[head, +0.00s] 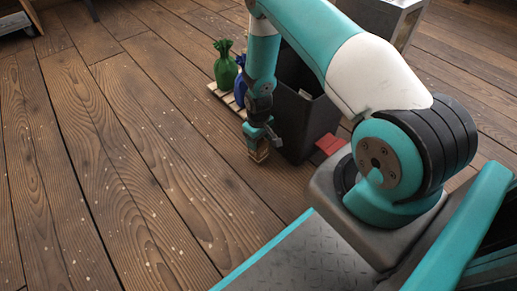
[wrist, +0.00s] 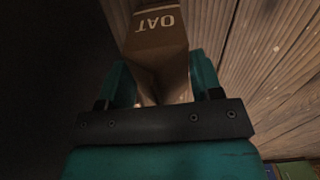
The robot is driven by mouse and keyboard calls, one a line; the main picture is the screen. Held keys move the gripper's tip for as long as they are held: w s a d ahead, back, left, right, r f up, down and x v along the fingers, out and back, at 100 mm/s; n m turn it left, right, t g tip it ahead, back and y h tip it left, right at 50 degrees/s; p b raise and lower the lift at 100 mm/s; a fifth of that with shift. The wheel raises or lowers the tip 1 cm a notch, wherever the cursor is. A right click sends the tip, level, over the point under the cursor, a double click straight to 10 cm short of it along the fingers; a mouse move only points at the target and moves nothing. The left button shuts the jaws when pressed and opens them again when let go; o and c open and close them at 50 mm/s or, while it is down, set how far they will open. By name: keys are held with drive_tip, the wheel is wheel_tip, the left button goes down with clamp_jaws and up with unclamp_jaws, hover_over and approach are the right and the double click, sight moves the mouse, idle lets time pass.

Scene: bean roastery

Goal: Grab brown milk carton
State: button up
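The brown milk carton (wrist: 158,45) carries the word OAT and lies between the two teal fingers of my gripper (wrist: 163,85) in the wrist view. The fingers flank its sides, with the narrowing end toward the palm. In the head view my gripper (head: 263,135) points down, and a small brown part of the carton (head: 259,154) shows under it, close to the floor. The fingers look spread there, one sticking out to the right of the carton. Firm contact on both sides is not clear. Most of the carton is hidden in the head view.
A tall dark bin (head: 300,115) stands just right of my gripper, with a red item (head: 330,144) beside it. A green bag (head: 225,68) and a blue bag (head: 240,85) stand on a slatted pallet (head: 222,97) behind. The wooden floor (head: 120,150) at left is clear.

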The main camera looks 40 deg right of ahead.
drive_tip(key=c, duration=0.5)
drive_tip(key=shift+c, duration=0.2)
drive_tip(key=shift+r, duration=0.1)
